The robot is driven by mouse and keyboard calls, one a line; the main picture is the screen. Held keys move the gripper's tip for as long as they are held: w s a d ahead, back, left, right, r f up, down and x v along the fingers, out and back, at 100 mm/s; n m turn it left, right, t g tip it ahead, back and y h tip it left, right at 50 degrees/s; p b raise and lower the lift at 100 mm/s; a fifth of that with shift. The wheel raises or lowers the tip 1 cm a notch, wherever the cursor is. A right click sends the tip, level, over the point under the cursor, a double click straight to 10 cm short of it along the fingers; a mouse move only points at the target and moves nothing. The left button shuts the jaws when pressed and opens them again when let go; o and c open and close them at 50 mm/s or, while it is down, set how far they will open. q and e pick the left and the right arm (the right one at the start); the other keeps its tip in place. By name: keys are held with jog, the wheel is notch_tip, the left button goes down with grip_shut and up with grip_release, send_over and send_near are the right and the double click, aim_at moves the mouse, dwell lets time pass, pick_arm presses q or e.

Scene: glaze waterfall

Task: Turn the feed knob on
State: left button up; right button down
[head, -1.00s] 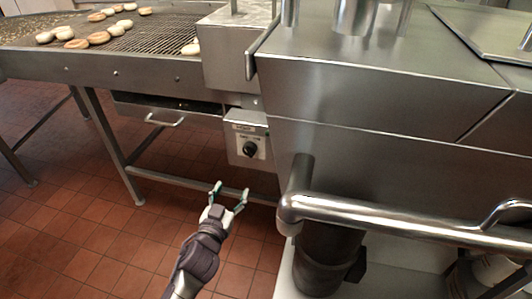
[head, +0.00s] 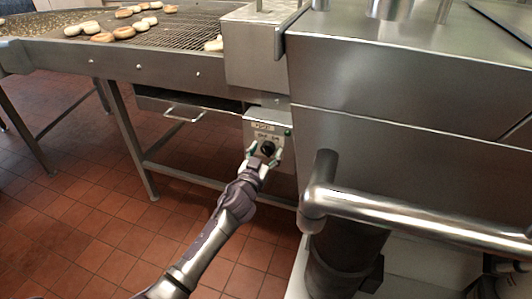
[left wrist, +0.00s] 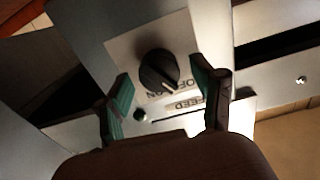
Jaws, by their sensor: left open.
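The feed knob (left wrist: 159,69) is a round black knob on a pale label on a grey control box (head: 253,124) below the conveyor. In the left wrist view its pale pointer line points to the lower right, towards the printed OFF and ON words, which appear upside down. My left gripper (head: 264,155) is at the front of the box in the head view. In the left wrist view, the open left gripper (left wrist: 163,92) has its two green-padded fingers on either side of the knob, with gaps between; I cannot tell whether either touches. My right gripper is not in view.
A wire conveyor (head: 165,36) carrying several round buns runs above the box. A drawer with a handle (head: 184,114) hangs to its left. A thick steel rail (head: 410,214) and a large steel housing (head: 400,80) stand on the right. Tiled floor lies open below.

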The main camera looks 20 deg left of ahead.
pick_arm(q)
jog(key=shift+w, duration=0.15)
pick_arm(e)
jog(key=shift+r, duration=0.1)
pick_arm(q)
jog(key=shift+c, duration=0.2)
jog(key=c, duration=1.1)
